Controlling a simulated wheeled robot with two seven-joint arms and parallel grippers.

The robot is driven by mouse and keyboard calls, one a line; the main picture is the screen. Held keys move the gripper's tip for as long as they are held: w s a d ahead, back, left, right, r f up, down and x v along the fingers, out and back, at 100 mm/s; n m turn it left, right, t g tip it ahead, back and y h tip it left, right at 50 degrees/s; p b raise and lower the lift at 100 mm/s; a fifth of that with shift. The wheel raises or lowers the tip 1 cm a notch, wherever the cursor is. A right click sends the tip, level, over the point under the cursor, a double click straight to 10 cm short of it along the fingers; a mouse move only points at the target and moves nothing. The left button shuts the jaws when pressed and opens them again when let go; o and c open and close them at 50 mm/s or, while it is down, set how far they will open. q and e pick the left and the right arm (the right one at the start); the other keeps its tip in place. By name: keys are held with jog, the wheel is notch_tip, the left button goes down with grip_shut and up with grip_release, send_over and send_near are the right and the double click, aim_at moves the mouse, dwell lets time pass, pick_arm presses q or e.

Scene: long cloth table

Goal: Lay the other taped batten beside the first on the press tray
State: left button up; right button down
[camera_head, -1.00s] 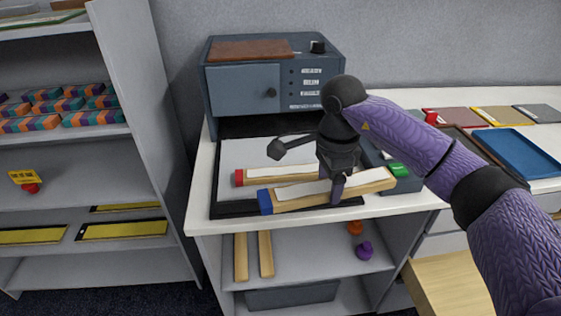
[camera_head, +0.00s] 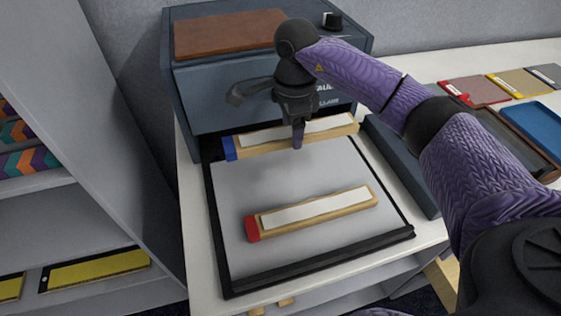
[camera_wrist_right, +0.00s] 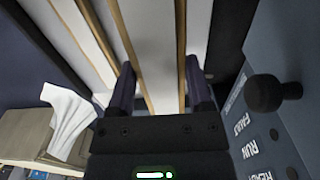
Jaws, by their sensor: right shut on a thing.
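The press tray (camera_head: 235,225) is a pale plate with a dark frame, pulled out in front of the blue-grey press. The first batten (camera_head: 315,211), wooden with a white tape strip and a red end, lies on the tray's nearer part. My right gripper (camera_head: 297,142) is shut on the other batten (camera_head: 335,126), which has white tape and a blue end. It holds this batten over the tray's far side, close to the press front, roughly parallel to the first. I cannot tell whether it touches the tray. The right wrist view shows the held batten (camera_wrist_right: 155,50) between the fingers (camera_wrist_right: 160,85).
The press (camera_head: 210,95) stands right behind the held batten, with a brown slab (camera_head: 230,35) on top. A blue-grey block (camera_head: 400,165) borders the tray on the right. Colored boards and a blue tray (camera_head: 540,127) lie farther right. Shelves stand at the left.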

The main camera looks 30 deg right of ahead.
aim_at(292, 172)
jog(key=f, duration=0.3)
jog(key=f+b, duration=0.1)
jog(key=f, duration=0.2)
jog(key=f+b, duration=0.1)
jog(key=f, duration=0.2)
jog(key=shift+s+f, duration=0.3)
jog(key=shift+f, duration=0.1)
pick_arm(q)
jog(key=shift+s+a+f, duration=0.25)
jog(key=shift+s+f, duration=0.85)
pick_arm(e)
jog(key=shift+r, duration=0.1)
pick_arm(q)
jog(key=shift+f, duration=0.1)
pick_arm(e)
jog(key=shift+f, duration=0.2)
grip_release()
jog(key=shift+r, duration=0.25)
pick_arm(q)
jog(key=r+p, duration=0.1)
jog(key=r, duration=0.1)
jog(key=w+p, duration=0.1)
jog(key=shift+d+r+p, duration=0.3)
jog(key=shift+r, duration=0.1)
pick_arm(e)
notch_tip(292, 172, up, 12)
